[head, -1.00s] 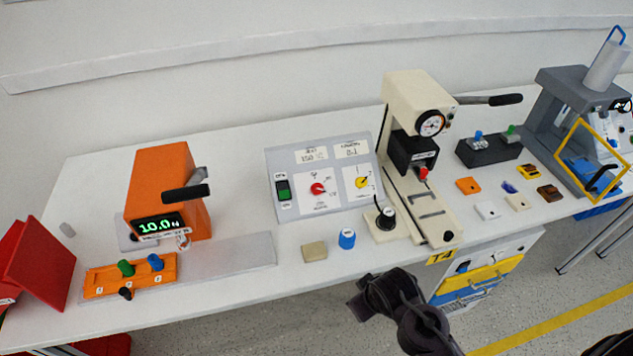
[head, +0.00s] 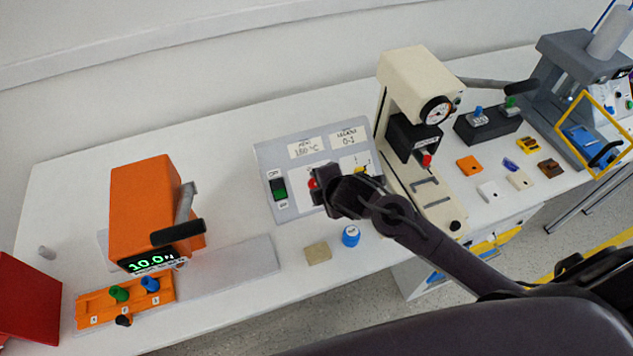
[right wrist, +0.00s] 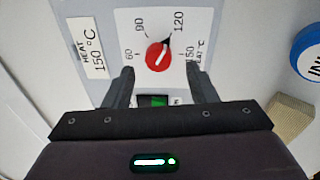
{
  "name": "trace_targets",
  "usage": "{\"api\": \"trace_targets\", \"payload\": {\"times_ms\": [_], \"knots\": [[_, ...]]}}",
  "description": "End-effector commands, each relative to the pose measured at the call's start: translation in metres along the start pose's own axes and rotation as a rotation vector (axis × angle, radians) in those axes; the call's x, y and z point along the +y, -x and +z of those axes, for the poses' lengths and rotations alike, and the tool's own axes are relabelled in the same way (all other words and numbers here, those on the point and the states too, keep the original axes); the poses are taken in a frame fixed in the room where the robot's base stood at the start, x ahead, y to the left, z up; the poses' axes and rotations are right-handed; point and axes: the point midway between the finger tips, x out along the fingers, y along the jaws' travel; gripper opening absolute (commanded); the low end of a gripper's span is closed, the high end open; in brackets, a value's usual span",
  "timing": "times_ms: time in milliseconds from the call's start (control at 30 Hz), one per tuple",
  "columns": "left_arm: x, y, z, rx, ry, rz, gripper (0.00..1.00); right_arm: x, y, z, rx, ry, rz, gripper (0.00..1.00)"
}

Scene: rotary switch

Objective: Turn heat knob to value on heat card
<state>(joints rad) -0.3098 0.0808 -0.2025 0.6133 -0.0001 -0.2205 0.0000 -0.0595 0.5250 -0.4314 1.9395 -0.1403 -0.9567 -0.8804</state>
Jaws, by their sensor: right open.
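The red heat knob (right wrist: 158,56) sits on a white dial plate marked 60, 90, 120 and 150. Its dark pointer is aimed at about 120. The heat card (right wrist: 92,48) reads 150 °C in the right wrist view; it also shows on the grey panel in the head view (head: 307,148). My right gripper (right wrist: 161,76) is open and empty, its fingertips apart and just short of the knob in that picture. In the head view the right gripper (head: 318,189) is over the panel and partly hides the knob (head: 312,184). My left gripper is not in view.
A green rocker switch (head: 279,189) is on the panel's left side. A second card (head: 349,138) reads 0-1, above a yellow knob mostly hidden by my arm. A blue cap (head: 351,236) and a tan block (head: 318,253) lie in front. A cream press (head: 417,85) stands close right.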

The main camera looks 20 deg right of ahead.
Motion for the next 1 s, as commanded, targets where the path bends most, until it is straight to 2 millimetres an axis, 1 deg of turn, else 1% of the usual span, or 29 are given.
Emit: {"api": "trace_targets", "payload": {"times_ms": [33, 100, 200, 300, 433, 567, 800, 900, 1000], "knots": [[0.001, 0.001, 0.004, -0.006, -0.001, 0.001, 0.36, 0.001, -0.007, 0.000, -0.001, -0.001, -0.001, 0.52], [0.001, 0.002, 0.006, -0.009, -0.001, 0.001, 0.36, 0.001, -0.016, 0.000, 0.000, -0.002, 0.000, 0.52], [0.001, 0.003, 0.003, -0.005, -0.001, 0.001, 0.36, 0.001, -0.024, 0.000, 0.000, -0.002, 0.000, 0.52], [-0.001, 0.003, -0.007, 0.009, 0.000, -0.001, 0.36, 0.000, -0.028, 0.000, 0.000, -0.001, 0.000, 0.52], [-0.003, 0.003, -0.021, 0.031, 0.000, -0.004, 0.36, 0.000, -0.029, 0.000, 0.000, -0.001, 0.001, 0.52], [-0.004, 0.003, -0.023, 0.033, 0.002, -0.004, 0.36, 0.000, -0.029, 0.000, 0.000, -0.002, 0.000, 0.50], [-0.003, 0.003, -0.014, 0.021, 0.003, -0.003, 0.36, 0.000, -0.029, 0.000, 0.000, -0.002, 0.000, 0.19], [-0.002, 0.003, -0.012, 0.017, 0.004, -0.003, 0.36, 0.000, -0.029, 0.000, -0.001, -0.002, 0.000, 0.07], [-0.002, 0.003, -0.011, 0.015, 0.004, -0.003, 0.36, 0.000, -0.029, 0.000, -0.001, -0.005, 0.000, 0.07]]}}
